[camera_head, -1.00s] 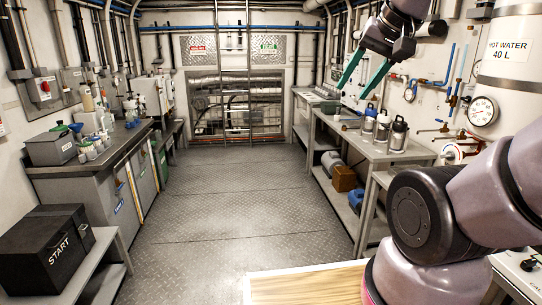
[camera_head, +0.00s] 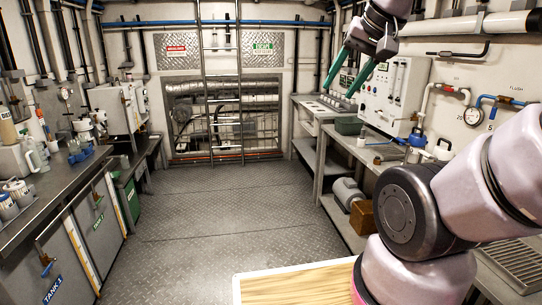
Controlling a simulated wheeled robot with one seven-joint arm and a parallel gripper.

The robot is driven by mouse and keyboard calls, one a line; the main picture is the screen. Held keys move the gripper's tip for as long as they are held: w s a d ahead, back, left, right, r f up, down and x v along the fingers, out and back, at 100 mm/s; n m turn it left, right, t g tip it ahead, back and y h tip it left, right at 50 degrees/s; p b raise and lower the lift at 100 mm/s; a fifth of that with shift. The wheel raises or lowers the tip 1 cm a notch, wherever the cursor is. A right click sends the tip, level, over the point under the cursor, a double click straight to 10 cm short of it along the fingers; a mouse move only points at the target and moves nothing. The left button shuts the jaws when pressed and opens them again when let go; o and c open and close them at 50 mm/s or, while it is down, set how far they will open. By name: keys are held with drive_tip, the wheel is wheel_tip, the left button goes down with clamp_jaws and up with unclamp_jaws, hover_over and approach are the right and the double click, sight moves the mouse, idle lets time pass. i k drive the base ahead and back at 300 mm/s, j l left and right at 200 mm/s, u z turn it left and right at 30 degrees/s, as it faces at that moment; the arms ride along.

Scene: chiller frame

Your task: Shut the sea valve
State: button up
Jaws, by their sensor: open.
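My gripper (camera_head: 340,92) is in the upper right of the head view. Its two green fingers are spread apart with nothing between them, pointing down and to the left. It is in the air in front of the back right of the room. I cannot tell which fitting is the sea valve. Copper and blue pipework (camera_head: 487,101) with a round gauge (camera_head: 473,116) runs along the right wall, where small lettering includes FLUSH. A blue handle (camera_head: 47,266) shows at the TANK 1 cabinet on the left. My gripper touches none of these.
A steel bench (camera_head: 30,208) with jars and bottles runs along the left. A right bench (camera_head: 345,155) carries a grey-white panel box (camera_head: 398,92). The metal floor (camera_head: 205,215) between is clear. A ladder (camera_head: 222,90) stands at the back wall. A wooden top (camera_head: 290,287) is close in front.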

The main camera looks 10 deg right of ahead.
sight(445, 89)
drive_tip(key=i+z, duration=0.15)
drive_tip(key=i, duration=0.4)
drive_tip(key=i+j+z, duration=0.1)
drive_tip(key=i, duration=0.5)
drive_tip(key=i+j+z, duration=0.15)
drive_tip(key=i, duration=0.4)
drive_tip(key=i+z, duration=0.25)
drive_tip(key=z, duration=0.15)
drive_tip(key=i+j+z, duration=0.2)
drive_tip(key=z, duration=0.2)
drive_tip(key=i+j+z, duration=0.25)
drive_tip(key=z, duration=0.15)
drive_tip(key=i+j+z, duration=0.25)
drive_tip(key=z, duration=0.2)
drive_tip(key=i+j+z, duration=0.1)
drive_tip(key=j+z, duration=0.3)
drive_tip(key=i+j+z, duration=0.15)
drive_tip(key=j+z, duration=0.15)
drive_tip(key=i+j+z, duration=0.25)
